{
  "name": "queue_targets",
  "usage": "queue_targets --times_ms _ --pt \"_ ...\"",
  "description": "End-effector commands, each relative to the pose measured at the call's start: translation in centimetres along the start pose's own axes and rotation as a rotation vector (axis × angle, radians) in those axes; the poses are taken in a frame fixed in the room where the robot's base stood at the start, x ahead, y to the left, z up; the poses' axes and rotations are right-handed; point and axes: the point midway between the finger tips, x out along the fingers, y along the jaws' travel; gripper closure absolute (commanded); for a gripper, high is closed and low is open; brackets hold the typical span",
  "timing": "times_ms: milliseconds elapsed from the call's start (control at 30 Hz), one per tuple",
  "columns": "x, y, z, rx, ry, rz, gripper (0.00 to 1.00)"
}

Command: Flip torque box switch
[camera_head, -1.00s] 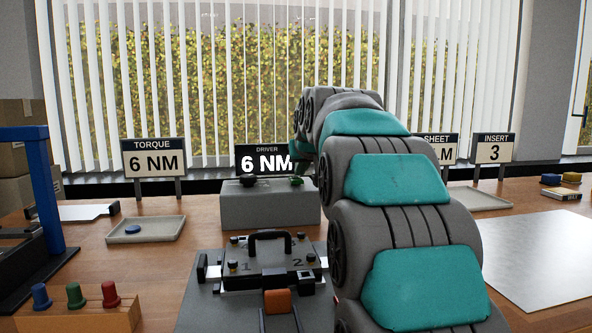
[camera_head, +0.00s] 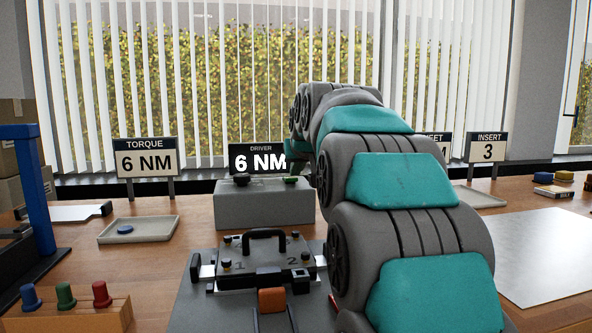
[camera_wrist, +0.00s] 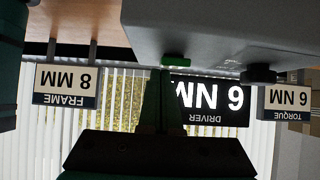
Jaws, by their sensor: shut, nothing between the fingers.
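The torque box (camera_head: 264,209) is a grey block on the bench with a black knob (camera_head: 241,178) and a small green switch (camera_head: 290,180) on top. The wrist view is upside down and shows the box (camera_wrist: 225,25), the green switch (camera_wrist: 176,61) and the black knob (camera_wrist: 258,74). My gripper (camera_wrist: 160,78) is shut and empty, with its dark fingertips close beside the green switch; I cannot tell if they touch. In the head view my arm hides most of the gripper. The driver display (camera_head: 257,160) behind the box reads 6 NM.
A torque sign (camera_head: 146,158) reads 6 NM. A fixture with a black handle (camera_head: 264,234) stands in front of the box. A tray with a blue disc (camera_head: 138,230) lies left. Blue, green and red buttons (camera_head: 65,294) are front left. A blue-posted press (camera_head: 35,190) stands far left.

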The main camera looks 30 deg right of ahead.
Motion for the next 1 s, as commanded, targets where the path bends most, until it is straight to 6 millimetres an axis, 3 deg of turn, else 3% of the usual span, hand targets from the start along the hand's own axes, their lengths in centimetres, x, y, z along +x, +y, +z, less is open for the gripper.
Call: queue_targets --times_ms 267,367,700,1000 --pt "-1.3 -0.1 -1.8 -0.001 0.001 -0.001 1.0" --pt "-2.7 -0.3 -3.6 -0.001 0.002 -0.001 1.0" --pt "-8.6 -0.3 -5.5 0.0 0.007 -0.002 1.0" --pt "-11.5 -0.3 -6.4 -0.001 0.002 -0.001 1.0"
